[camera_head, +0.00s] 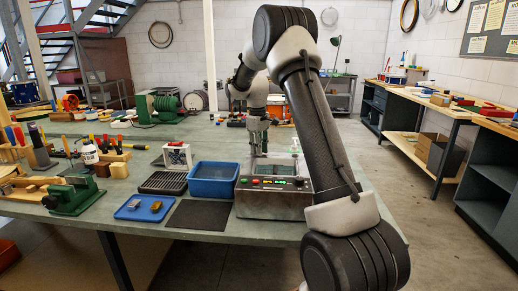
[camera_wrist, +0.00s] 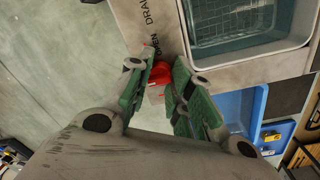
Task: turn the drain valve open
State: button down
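The drain valve has a red handle (camera_wrist: 162,73) on the side of the metal tank unit (camera_head: 273,203), beside printed lettering that includes "DRAIN". In the wrist view my gripper (camera_wrist: 166,68) reaches down to the handle, with one green-padded finger on each side of it. The gap is narrow and the red handle nearly fills it. The left finger covers part of the handle. I cannot tell whether both pads press on it. In the head view my gripper (camera_head: 258,140) is small behind the tank unit, and the valve is hidden there.
The tank unit holds a basin with a wire basket (camera_wrist: 230,22). Left of it on the green bench (camera_head: 110,215) stand a blue tub (camera_head: 213,180), a black ribbed tray (camera_head: 163,183), a flat blue tray (camera_head: 145,207) and a dark mat (camera_head: 200,215).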

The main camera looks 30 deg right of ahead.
jog(key=shift+m, duration=0.3)
jog(key=m, duration=0.3)
jog(key=shift+m, duration=0.4)
jog(key=m, duration=0.4)
jog(key=shift+m+g, duration=0.3)
jog(key=m, duration=0.4)
jog(key=shift+w+a, duration=0.1)
jog(key=m, duration=0.5)
jog(key=shift+m, duration=0.3)
jog(key=c, duration=1.3)
grip_release()
jog(key=shift+o, duration=0.2)
